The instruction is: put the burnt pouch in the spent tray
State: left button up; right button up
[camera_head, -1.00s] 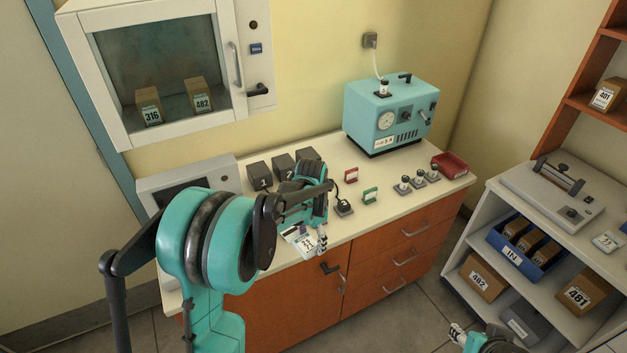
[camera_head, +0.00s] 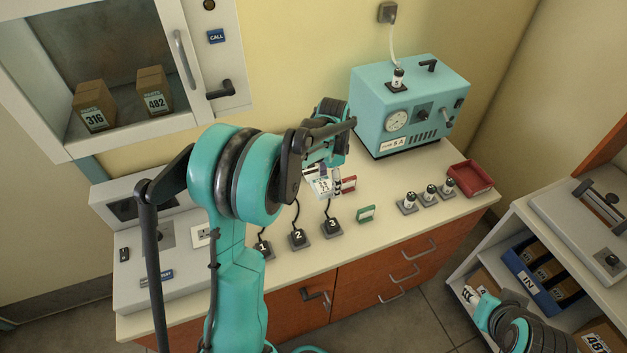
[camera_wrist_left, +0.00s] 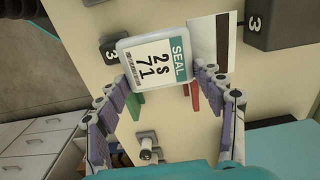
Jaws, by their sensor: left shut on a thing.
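My left gripper (camera_head: 332,180) is shut on a small white pouch (camera_head: 318,184) and holds it above the counter. In the left wrist view the pouch (camera_wrist_left: 158,58) sits between the two fingers (camera_wrist_left: 168,85); it has a teal SEAL strip and large black figures. I cannot tell from its face whether it is burnt. A red open tray (camera_head: 473,181), apparently the spent tray, stands at the counter's right end, apart from the gripper and to its right. My right gripper (camera_head: 472,296) is low at the right, too small to tell its jaws.
A teal machine (camera_head: 408,108) stands at the back. A shelf with a blue IN bin (camera_head: 528,285) is at right.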

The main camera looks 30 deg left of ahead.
pick_arm(q)
jog(key=b, duration=0.3)
send_over(292, 211)
notch_tip(292, 211, down, 7)
jog(key=shift+r, duration=0.2)
notch_tip(292, 211, down, 4)
jog(key=shift+w+f+b, duration=0.1)
jog(key=shift+b, duration=0.4)
jog(key=o, duration=1.2)
jog(key=shift+c, duration=0.2)
